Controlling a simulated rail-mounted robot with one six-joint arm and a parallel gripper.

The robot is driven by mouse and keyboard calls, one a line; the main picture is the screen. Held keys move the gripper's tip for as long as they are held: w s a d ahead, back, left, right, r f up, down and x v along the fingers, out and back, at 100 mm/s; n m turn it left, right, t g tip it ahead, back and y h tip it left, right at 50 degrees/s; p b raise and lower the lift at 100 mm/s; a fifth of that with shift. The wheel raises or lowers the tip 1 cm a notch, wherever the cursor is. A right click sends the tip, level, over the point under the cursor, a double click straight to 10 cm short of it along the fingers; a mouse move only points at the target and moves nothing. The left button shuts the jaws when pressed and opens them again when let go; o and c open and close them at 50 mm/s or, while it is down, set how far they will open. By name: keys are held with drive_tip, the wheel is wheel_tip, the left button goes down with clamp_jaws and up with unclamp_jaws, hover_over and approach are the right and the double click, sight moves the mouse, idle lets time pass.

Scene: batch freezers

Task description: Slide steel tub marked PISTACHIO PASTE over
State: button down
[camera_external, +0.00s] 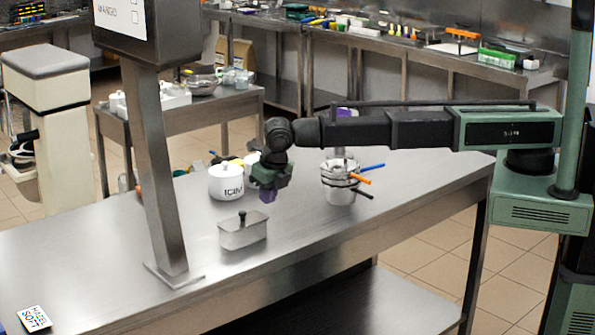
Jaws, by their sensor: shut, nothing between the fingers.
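A small rectangular steel tub (243,237) with a dark knob on its lid stands on the steel table (120,262), just right of the sign post's foot. No marking can be read on it, so I cannot tell whether it is the PISTACHIO PASTE tub. My gripper (268,195) hangs downward at the end of my arm, above the table and up and to the right of the tub, apart from it in the picture. The gripper is shut and empty. Its fingertips look purple and small.
A white round pot (226,183) with dark lettering stands left of my gripper. A steel container (341,190) with coloured handles stands to its right. A sign post (160,170) rises from the table. A HAZEL card (34,318) lies front left. The front right of the table is clear.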

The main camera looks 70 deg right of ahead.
drive_tip(key=b+x, duration=1)
drive_tip(key=shift+s+f, duration=0.1)
drive_tip(key=shift+f, duration=0.15)
drive_tip(key=w, duration=0.1)
drive_tip(key=w+d, duration=0.1)
drive_tip(key=w, duration=0.1)
drive_tip(key=shift+w+d+r, duration=0.25)
drive_tip(key=shift+d, duration=0.05)
drive_tip(key=shift+w+d, duration=0.1)
drive_tip(key=shift+w, duration=0.05)
drive_tip(key=shift+w, duration=0.1)
drive_tip(key=w+d, duration=0.1)
drive_tip(key=w, duration=0.2)
drive_tip(key=w+d, duration=0.2)
drive_tip(key=w, duration=0.2)
drive_tip(key=w+d, duration=0.2)
drive_tip(key=w, duration=0.2)
drive_tip(key=shift+d, duration=0.15)
